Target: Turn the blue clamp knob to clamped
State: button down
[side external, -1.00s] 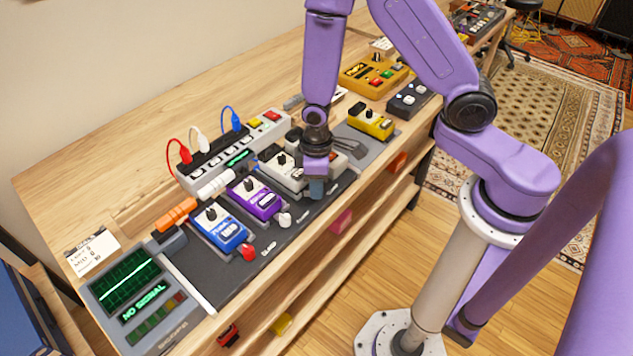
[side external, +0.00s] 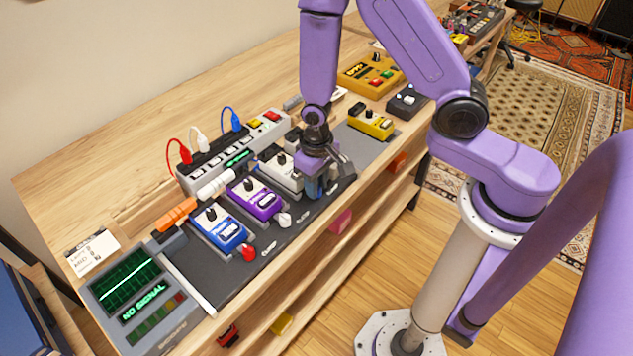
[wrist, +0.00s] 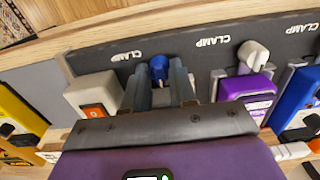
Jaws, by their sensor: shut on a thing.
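The blue clamp knob (wrist: 159,68) sits on the dark board beside a "CLAMP" label, in front of the white pedal (wrist: 95,93). My gripper (wrist: 156,76) is shut on it, with one grey finger on each side. In the side external view my gripper (side external: 317,184) is down at the board's front edge by the white pedal (side external: 281,171). The fingers mostly hide the knob there. I cannot tell exactly which way the knob points.
A white knob (wrist: 253,56) stands by the purple pedal (wrist: 246,92). A red knob (side external: 249,254) stands by the blue pedal (side external: 220,230). A yellow pedal (side external: 371,122) is behind my gripper. The scope (side external: 130,293) reads "NO SIGNAL".

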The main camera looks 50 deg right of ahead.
aim_at(320, 188)
dwell(0.5)
jog(key=c, duration=1.2)
grip_release()
jog(key=shift+r, duration=0.1)
notch_tip(320, 188, up, 17)
jog(key=shift+r, duration=0.1)
jog(key=s+d+r+n, duration=0.1)
jog(key=s+n, duration=0.3)
jog(key=s, duration=0.2)
jog(key=s+d+r+n, duration=0.1)
jog(key=s+n, duration=0.3)
jog(key=s, duration=0.2)
jog(key=s+d+r+n, duration=0.1)
jog(key=s+d+n, duration=0.1)
jog(key=s+n, duration=0.2)
jog(key=shift+s+d+n, duration=0.1)
jog(key=shift+s+n, duration=0.2)
jog(key=shift+s, duration=1.15)
